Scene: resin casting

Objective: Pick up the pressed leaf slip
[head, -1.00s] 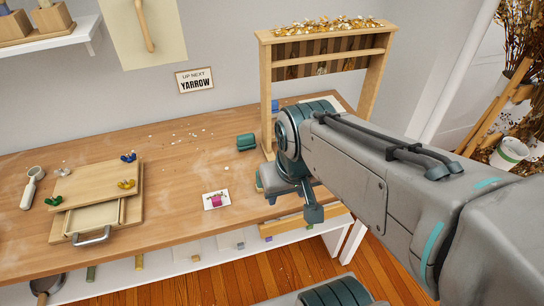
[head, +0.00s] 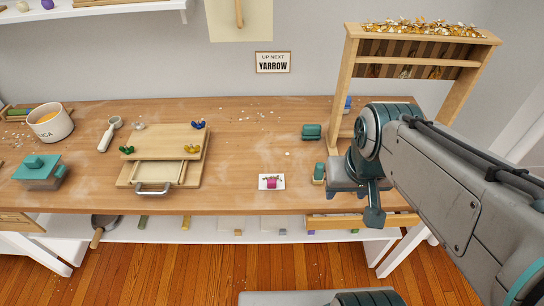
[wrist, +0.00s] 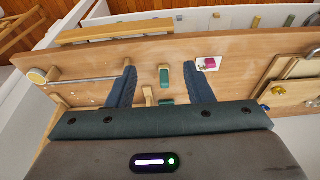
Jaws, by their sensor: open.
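A small white slip (head: 264,186) with a magenta patch lies flat on the wooden workbench (head: 235,202), near its front edge. I cannot make out a leaf on it. In the head view my gripper is to the right of the slip, near the wooden rack, partly hidden by my arm.
Green-topped blocks (head: 319,171) and (head: 311,131) stand between the slip and the wooden rack (head: 347,75). The bench around the slip is mostly clear.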

